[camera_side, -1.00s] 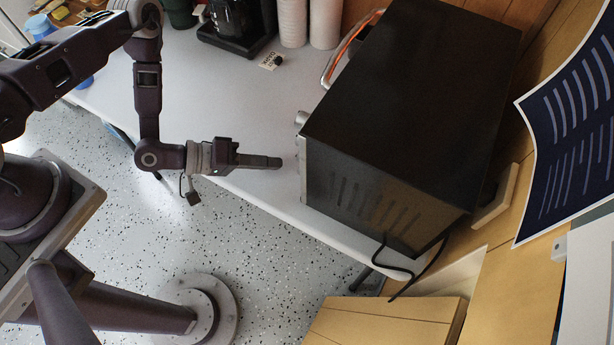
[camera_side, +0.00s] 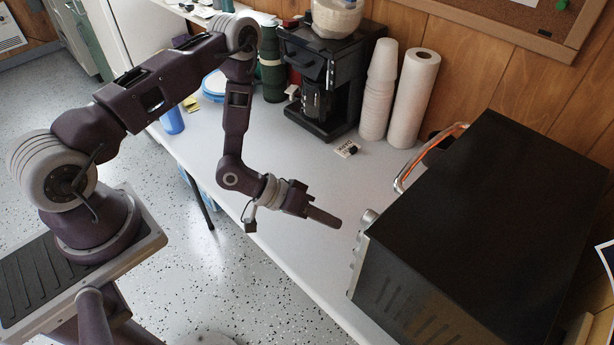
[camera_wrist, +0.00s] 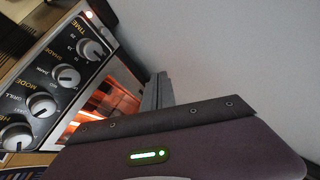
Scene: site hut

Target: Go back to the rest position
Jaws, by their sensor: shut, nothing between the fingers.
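My gripper (camera_side: 324,217) is held out above the front part of the table, its fingers pointing right toward the front of a black toaster oven (camera_side: 490,225). The fingers are together and empty, apart from the oven's knob (camera_side: 369,217). In the wrist view, the closed fingers (camera_wrist: 157,92) show beside the oven's control panel (camera_wrist: 55,75), which has several knobs marked with words such as TIME and MODE. An orange glow (camera_wrist: 103,100) shows at the oven front. My arm is bent, with its forearm hanging down over the table.
The grey table (camera_side: 290,265) is clear around my gripper. A metal handle (camera_side: 403,180) juts out from the oven front.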

